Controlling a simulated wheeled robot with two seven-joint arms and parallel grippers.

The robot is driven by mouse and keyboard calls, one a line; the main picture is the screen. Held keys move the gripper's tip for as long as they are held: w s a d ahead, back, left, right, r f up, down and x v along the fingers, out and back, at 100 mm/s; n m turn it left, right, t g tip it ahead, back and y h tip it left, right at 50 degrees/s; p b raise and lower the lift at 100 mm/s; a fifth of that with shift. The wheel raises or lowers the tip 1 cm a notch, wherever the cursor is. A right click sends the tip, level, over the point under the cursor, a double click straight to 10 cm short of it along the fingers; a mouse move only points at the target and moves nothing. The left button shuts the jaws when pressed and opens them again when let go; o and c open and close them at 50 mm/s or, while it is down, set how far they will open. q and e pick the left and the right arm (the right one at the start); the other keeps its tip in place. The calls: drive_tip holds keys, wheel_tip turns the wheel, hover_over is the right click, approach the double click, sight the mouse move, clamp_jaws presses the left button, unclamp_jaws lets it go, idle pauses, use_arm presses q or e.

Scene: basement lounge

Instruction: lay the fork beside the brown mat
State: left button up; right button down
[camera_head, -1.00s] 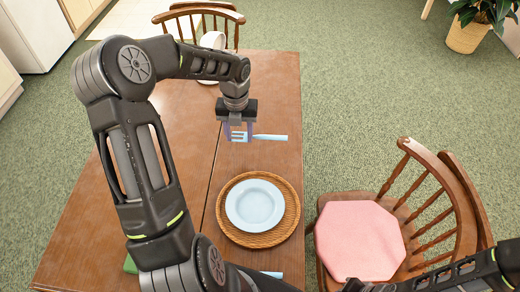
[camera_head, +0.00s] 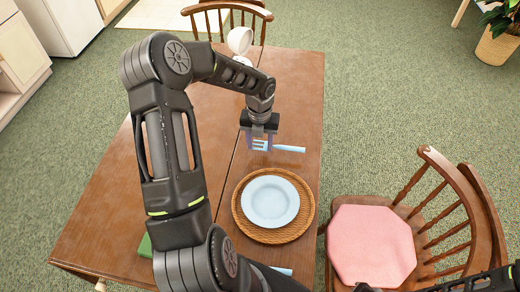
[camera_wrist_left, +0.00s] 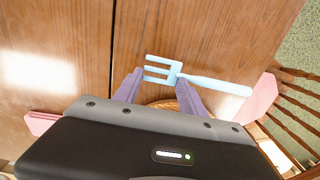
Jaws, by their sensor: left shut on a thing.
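The light-blue fork (camera_head: 287,149) is just beyond the far rim of the round brown wicker mat (camera_head: 272,237), with a small gap seen between them. Its handle points right. My left gripper (camera_head: 260,142) points down and is shut on the fork at its tined head. In the left wrist view the fork (camera_wrist_left: 215,83) crosses the purple fingers (camera_wrist_left: 158,88), tines left and handle right. I cannot tell whether the fork touches the table. A pale blue plate (camera_head: 270,202) lies on the mat.
The wooden table (camera_head: 115,205) has bare room left of the mat. Another light-blue utensil (camera_head: 283,270) lies below the mat, partly hidden. A white cup (camera_head: 240,40) is at the far end. A chair with a pink cushion (camera_head: 370,245) stands at the right.

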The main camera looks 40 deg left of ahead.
sight(260, 148)
use_arm(q)
drive_tip(key=shift+f, duration=1.9)
drive_tip(key=o, duration=1.3)
drive_tip(key=shift+f, duration=0.1)
wheel_tip(260, 148, up, 12)
drive_tip(key=shift+r+b, duration=0.15)
drive_tip(key=shift+b, duration=0.4)
